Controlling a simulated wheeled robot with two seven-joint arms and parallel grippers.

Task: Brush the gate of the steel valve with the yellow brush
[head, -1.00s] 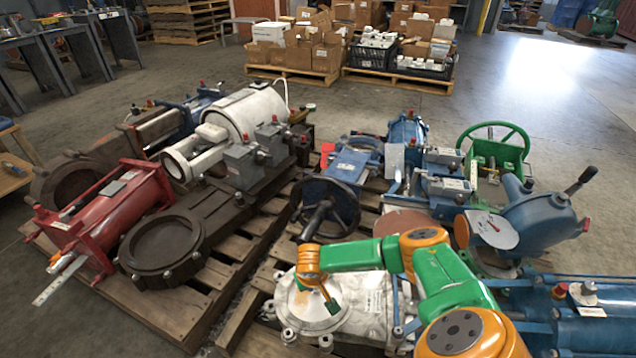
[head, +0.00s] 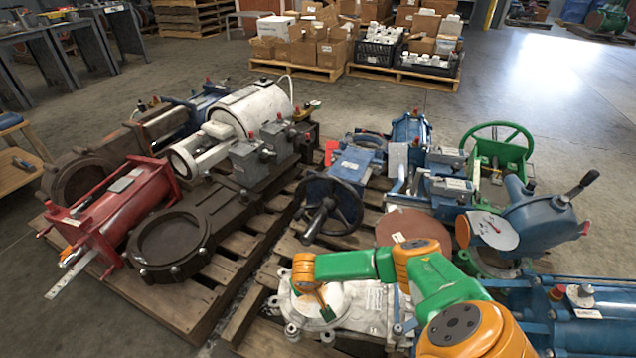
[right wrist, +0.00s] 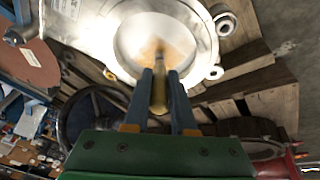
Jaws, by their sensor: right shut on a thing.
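The steel valve (head: 365,305) is a pale metal body lying on the pallet at the front centre of the head view. Its round gate (head: 338,293) faces up; in the right wrist view the gate (right wrist: 130,42) is a pale disc with an orange-brown smear near its middle. My right gripper (head: 324,302) is over the gate, pointing down. In the right wrist view its two fingers are shut on the yellow brush (right wrist: 159,98), whose far end lies over the smear. I cannot tell whether the bristles touch the gate. My left gripper is not in view.
A dark handwheel (head: 335,205) stands just behind the steel valve. A blue valve (head: 520,220) and a blue cylinder (head: 600,300) are to the right. A red actuator (head: 120,215) and a dark gate valve (head: 170,245) lie on the left pallet. Bare floor (head: 400,100) lies behind.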

